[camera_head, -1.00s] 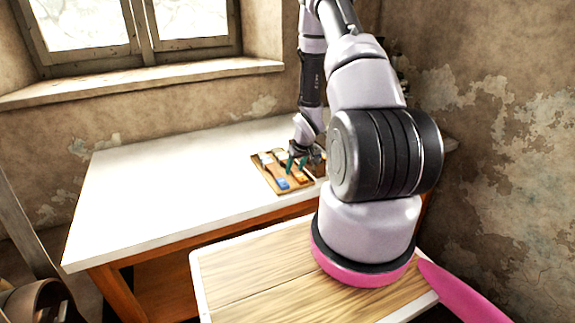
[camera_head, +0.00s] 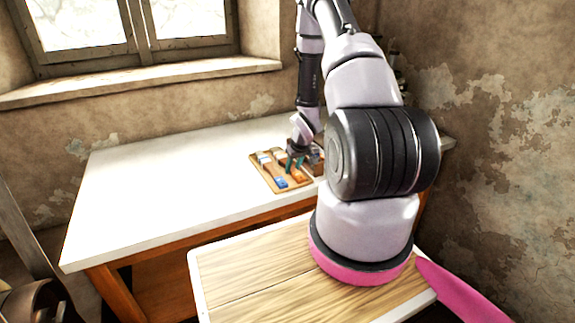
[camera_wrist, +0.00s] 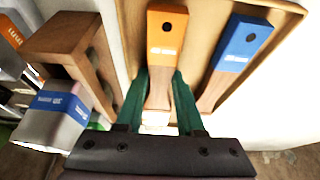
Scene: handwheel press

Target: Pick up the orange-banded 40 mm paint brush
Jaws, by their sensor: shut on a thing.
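The orange-banded brush (camera_wrist: 166,32) has a wooden handle with an orange end, a dark hole and small white lettering. It lies in a shallow wooden tray (camera_wrist: 131,35), between the two green fingers of my gripper (camera_wrist: 161,78). The fingers are shut on its wooden part, and its far end is mostly hidden by the gripper. In the head view my gripper (camera_head: 295,158) is low over the tray (camera_head: 264,176), with the orange brush end (camera_head: 299,177) just in front of it. I cannot tell whether the brush touches the tray floor.
A blue-ended brush (camera_wrist: 242,42) lies close to the right in the same tray. To the left, outside the tray, stand a brown wooden piece (camera_wrist: 62,38) and a pale block with a blue band (camera_wrist: 60,104). The white table (camera_head: 160,185) is clear on the left.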

